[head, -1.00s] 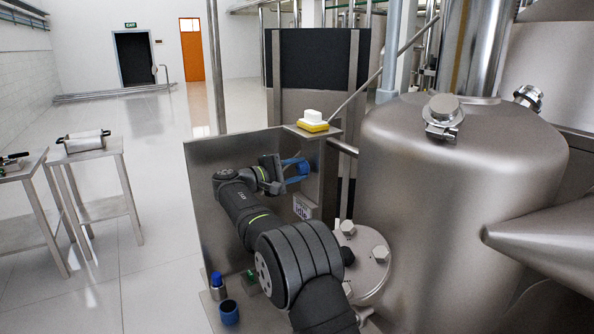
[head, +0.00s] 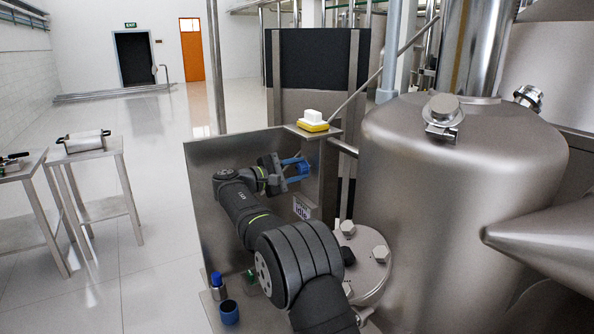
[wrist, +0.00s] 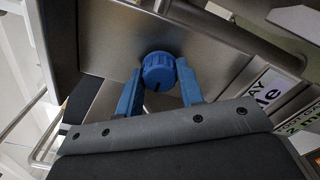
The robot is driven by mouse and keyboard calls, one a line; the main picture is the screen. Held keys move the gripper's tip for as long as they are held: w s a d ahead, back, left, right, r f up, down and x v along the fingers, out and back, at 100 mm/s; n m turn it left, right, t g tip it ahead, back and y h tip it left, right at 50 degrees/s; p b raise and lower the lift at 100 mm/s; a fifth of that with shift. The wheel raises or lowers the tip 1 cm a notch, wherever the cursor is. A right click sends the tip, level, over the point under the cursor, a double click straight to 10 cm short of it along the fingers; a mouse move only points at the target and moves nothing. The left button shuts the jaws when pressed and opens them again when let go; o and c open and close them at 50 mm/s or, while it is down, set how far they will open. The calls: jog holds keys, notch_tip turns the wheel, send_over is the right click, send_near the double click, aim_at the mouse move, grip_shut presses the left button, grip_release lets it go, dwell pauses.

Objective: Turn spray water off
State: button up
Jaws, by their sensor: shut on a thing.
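A round blue ribbed knob (wrist: 159,71) with a dark mark on its face sits against a steel panel in the wrist view. My gripper (wrist: 160,82) has its two blue fingers on either side of the knob, shut on it. In the head view my gripper (head: 297,169) is at the steel panel, below the small shelf. The knob is hard to make out there among the blue fingers. A sign with partly readable lettering (wrist: 262,95) is right of the knob in the wrist view.
A yellow and white block (head: 312,120) rests on the small shelf above my gripper. A large steel vessel (head: 455,190) stands to the right. A blue-capped bottle (head: 217,286) and a blue cup (head: 229,313) stand at lower left. Side tables (head: 95,154) are farther left.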

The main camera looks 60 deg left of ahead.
jog(key=o, duration=1)
jog(key=shift+s, duration=0.1)
jog(key=s, duration=1.7)
jog(key=shift+s, duration=0.2)
jog(key=shift+w, duration=0.15)
jog(key=w, duration=1.7)
jog(key=shift+w, duration=0.15)
